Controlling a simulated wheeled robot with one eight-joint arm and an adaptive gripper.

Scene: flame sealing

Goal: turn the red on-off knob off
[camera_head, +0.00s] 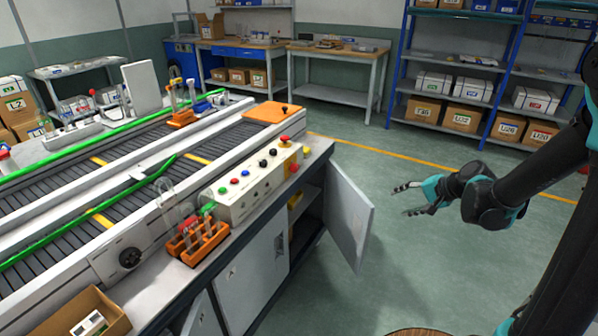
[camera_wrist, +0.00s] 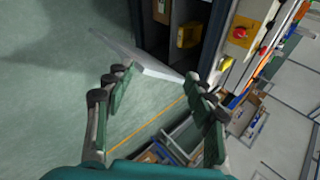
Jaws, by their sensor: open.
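The red on-off knob (camera_head: 294,168) sits on the right end face of the control panel (camera_head: 243,190), at the edge of the conveyor bench. In the wrist view the red knob (camera_wrist: 240,33) shows at the upper right, on a yellow plate (camera_wrist: 235,45). My gripper (camera_head: 402,200) is open and empty, in free air to the right of the bench and well apart from the knob. Its two fingers (camera_wrist: 157,78) stand wide apart in the wrist view. The knob's exact turn position is too small to tell.
An open cabinet door (camera_head: 349,210) sticks out between my gripper and the bench. A red mushroom button (camera_head: 285,139) tops the panel's right end. A tube rack (camera_head: 198,243) stands in front of the panel. Blue shelves (camera_head: 463,72) stand behind; the floor near my gripper is clear.

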